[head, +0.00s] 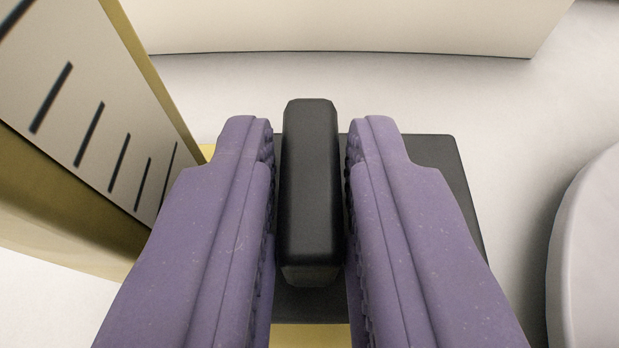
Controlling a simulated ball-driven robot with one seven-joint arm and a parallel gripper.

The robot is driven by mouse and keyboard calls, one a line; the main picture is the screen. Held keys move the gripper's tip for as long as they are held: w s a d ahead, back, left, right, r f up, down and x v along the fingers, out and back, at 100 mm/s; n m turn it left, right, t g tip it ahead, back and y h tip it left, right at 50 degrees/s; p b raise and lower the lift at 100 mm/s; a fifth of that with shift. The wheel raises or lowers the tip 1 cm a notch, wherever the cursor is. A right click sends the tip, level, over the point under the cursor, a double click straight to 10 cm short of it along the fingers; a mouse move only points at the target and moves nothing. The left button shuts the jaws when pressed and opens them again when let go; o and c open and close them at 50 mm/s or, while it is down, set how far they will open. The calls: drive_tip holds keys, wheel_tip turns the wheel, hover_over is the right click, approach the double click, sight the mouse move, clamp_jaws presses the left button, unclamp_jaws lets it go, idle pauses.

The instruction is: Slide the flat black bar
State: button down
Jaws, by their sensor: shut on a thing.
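The black bar (311,190) stands between the two purple fingers of my gripper (311,160) in the middle of the head view. It is a matte block with rounded edges, its long side running away from me. My gripper is shut on it, one finger along each side. Under the bar and fingers lies a flat black plate (440,155). Its right part and far right corner show, and the fingers hide much of the rest. I cannot tell whether the bar is joined to the plate.
A yellow surface (310,337) shows below the plate. At left stands a tilted cream panel with black tick marks (88,120), close to the left finger. A pale block (340,25) spans the back. A round white object (590,260) is at right. Pale floor (530,120) between is clear.

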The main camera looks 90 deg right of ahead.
sight(306, 221)
drive_tip(key=shift+r, duration=0.15)
wheel_tip(306, 221, up, 14)
drive_tip(key=p, duration=0.5)
drive_tip(key=shift+w, duration=0.15)
drive_tip(key=shift+d+r, duration=0.1)
drive_tip(key=shift+r, duration=0.05)
drive_tip(key=c, duration=1.1)
unclamp_jaws()
drive_tip(key=v, duration=0.8)
